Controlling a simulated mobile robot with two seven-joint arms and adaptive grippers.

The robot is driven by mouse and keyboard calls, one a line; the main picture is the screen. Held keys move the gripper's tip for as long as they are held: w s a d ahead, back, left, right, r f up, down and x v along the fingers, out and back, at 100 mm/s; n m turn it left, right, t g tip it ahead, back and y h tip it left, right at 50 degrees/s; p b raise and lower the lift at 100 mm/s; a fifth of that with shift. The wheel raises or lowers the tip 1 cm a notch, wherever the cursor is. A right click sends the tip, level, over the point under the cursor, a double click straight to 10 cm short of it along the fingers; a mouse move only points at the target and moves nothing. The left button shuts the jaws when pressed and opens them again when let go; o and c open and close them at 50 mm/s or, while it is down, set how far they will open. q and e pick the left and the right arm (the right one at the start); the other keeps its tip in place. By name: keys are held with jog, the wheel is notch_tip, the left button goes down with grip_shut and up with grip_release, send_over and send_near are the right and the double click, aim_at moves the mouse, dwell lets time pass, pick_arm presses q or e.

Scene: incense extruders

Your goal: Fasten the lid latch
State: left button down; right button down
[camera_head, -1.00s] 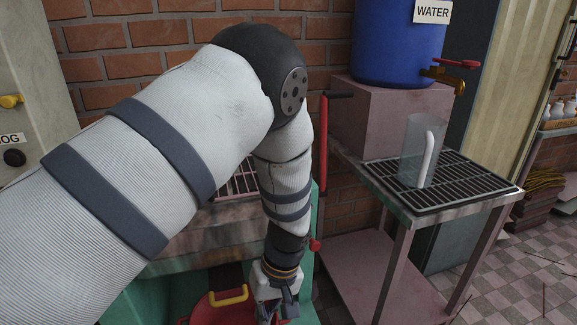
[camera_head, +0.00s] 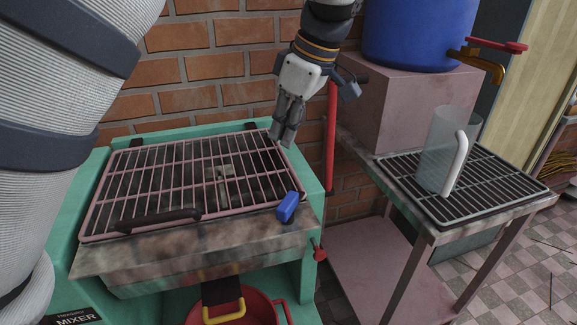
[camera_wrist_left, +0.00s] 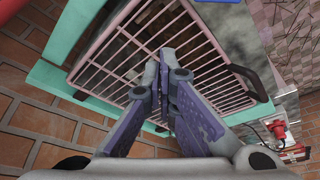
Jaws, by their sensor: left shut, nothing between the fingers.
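The mixer's pink wire-grid lid (camera_head: 190,185) lies down over the trough, with a dark handle (camera_head: 158,221) along its front edge. The lid also shows in the left wrist view (camera_wrist_left: 205,60). A blue latch lever (camera_head: 287,207) stands tilted at the lid's front right corner, apart from my gripper. My left gripper (camera_head: 284,138) points down over the lid's back right corner, its fingers shut and empty. In the left wrist view the closed fingertips (camera_wrist_left: 166,78) appear in front of the grid. My right gripper is not in view.
A red lever (camera_head: 331,135) stands upright just right of the mixer. Further right are a blue water barrel (camera_head: 415,35) and a clear jug (camera_head: 447,150) on a rack. A brick wall (camera_head: 220,60) is close behind. A red bucket (camera_head: 255,308) sits below the trough.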

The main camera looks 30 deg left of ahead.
aim_at(284, 188)
pick_arm(q)
jog(key=x, duration=1)
jog(key=shift+s+d+f, duration=0.15)
jog(key=shift+s, duration=0.15)
jog(key=shift+w+d, duration=0.2)
jog(key=shift+d, duration=0.75)
jog(key=shift+w+d, duration=0.15)
jog(key=shift+d, duration=0.85)
